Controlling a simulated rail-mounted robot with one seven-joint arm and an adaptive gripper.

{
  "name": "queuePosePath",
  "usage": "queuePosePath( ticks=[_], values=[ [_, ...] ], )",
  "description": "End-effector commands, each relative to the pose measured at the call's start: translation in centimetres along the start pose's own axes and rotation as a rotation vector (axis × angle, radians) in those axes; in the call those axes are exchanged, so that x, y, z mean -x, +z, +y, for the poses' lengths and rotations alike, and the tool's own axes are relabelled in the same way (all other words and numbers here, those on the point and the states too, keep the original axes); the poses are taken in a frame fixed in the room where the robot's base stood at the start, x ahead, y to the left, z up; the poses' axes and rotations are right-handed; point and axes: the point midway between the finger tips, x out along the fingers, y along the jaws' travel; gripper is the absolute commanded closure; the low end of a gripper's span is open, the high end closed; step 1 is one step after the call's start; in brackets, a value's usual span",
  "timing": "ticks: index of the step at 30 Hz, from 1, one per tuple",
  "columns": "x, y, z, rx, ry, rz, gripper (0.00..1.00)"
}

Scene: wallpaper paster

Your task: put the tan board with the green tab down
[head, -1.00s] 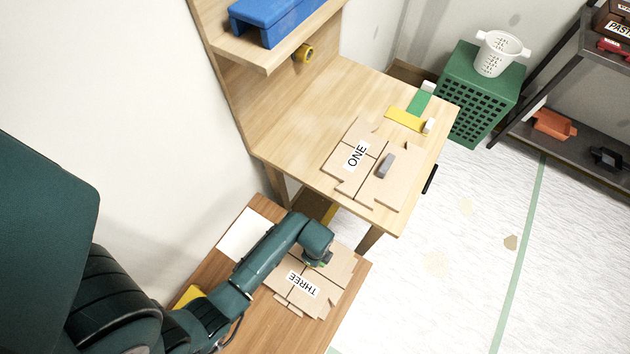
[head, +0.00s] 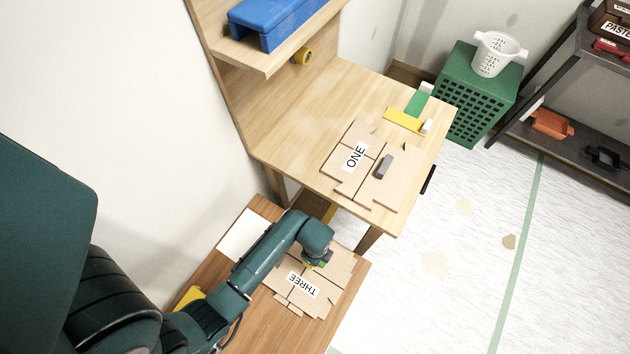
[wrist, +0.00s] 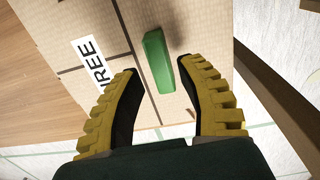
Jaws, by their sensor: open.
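The tan board (head: 329,285) with the label THREE lies on the lower brown wooden surface in the head view. In the wrist view the board (wrist: 102,30) fills the upper middle, and its green tab (wrist: 157,60) stands up from it. My gripper (wrist: 163,85) is open, with its yellow-and-black fingers apart on either side of the tab's near end. In the head view my gripper (head: 316,263) is over the board, and my wrist hides part of the tab.
A higher wooden bench (head: 290,140) holds another tan board (head: 367,172) labelled ONE with a grey tab, plus a yellow strip (head: 404,120) and a green strip (head: 418,102). A white sheet (head: 245,236) lies left of my arm.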

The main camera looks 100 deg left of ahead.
Motion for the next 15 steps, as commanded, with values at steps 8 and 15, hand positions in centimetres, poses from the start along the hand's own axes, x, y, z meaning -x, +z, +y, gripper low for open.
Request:
queuePosePath(
  ticks=[8, 15],
  values=[
    [7.2, 0.0, 0.0, 0.0, -0.001, 0.0, 0.62],
    [9.0, 0.0, 0.0, 0.0, 0.0, 0.0, 0.62]
  ],
)
